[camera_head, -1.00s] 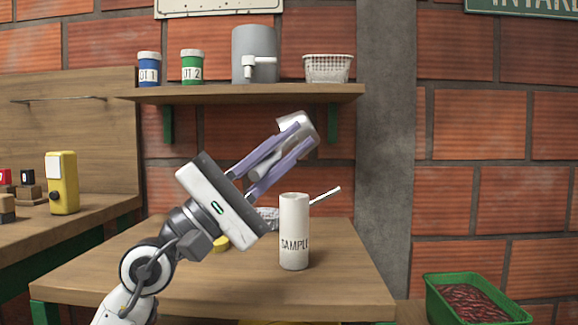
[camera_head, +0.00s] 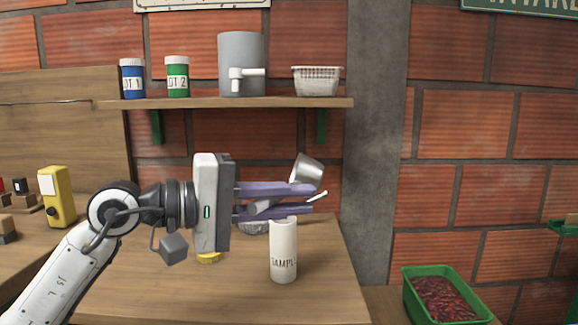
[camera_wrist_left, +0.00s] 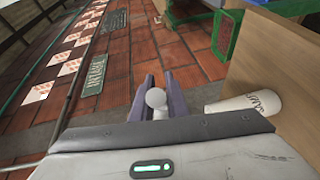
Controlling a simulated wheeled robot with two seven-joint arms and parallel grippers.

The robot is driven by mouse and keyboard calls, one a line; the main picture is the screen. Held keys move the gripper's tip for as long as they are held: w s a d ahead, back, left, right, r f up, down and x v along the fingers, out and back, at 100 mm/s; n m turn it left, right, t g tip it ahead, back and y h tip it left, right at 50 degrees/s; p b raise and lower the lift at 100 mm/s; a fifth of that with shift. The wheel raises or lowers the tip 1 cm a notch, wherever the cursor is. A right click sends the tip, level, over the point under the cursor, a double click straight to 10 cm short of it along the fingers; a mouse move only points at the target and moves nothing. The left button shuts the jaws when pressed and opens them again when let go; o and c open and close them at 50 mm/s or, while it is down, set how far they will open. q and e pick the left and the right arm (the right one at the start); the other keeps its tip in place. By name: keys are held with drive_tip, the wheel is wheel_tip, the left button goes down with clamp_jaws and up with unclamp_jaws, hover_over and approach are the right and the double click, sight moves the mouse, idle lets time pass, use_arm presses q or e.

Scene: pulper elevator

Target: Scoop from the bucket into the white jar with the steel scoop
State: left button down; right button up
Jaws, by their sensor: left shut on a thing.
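My left gripper (camera_head: 318,198) is shut on the steel scoop (camera_head: 307,170). The handle lies between its purple fingers, and the tilted cup shows just above the fingertips. I cannot see what the cup holds. The white jar (camera_head: 284,258), marked SAMPLE, stands upright on the wooden table, below the fingers and apart from the scoop. It also shows in the left wrist view (camera_wrist_left: 246,106), right of the fingers. A green tub (camera_head: 408,292) of dark red cherries is at the lower right; no other bucket is clear. My right gripper is not in view.
A mesh strainer (camera_head: 252,227) with a pale handle and a small yellow item (camera_head: 208,258) are on the table behind my gripper. A shelf (camera_head: 230,103) with jars, a grey dispenser and a basket is above. A yellow device (camera_head: 56,196) stands left.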

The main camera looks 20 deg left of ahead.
use_arm(q)
drive_tip(key=shift+w+d+f+m+g+y+p, duration=0.1)
drive_tip(key=shift+d+f+m+g+y+p, duration=0.45)
drive_tip(key=shift+y+p, duration=2.4)
drive_tip(key=shift+w+d+r+m+g+y+p, duration=0.1)
drive_tip(key=shift+m+g+y+p, duration=0.85)
drive_tip(key=shift+p, duration=3.7)
drive_tip(key=shift+w+d+f+m+g+y+p, duration=0.1)
drive_tip(key=shift+d+f+m+g+y+p, duration=0.2)
drive_tip(key=shift+g+y+p, duration=1.85)
use_arm(e)
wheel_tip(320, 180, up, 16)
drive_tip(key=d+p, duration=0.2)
drive_tip(key=p, duration=0.1)
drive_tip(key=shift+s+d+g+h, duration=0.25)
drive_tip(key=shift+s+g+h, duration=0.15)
use_arm(q)
drive_tip(key=shift+t, duration=0.95)
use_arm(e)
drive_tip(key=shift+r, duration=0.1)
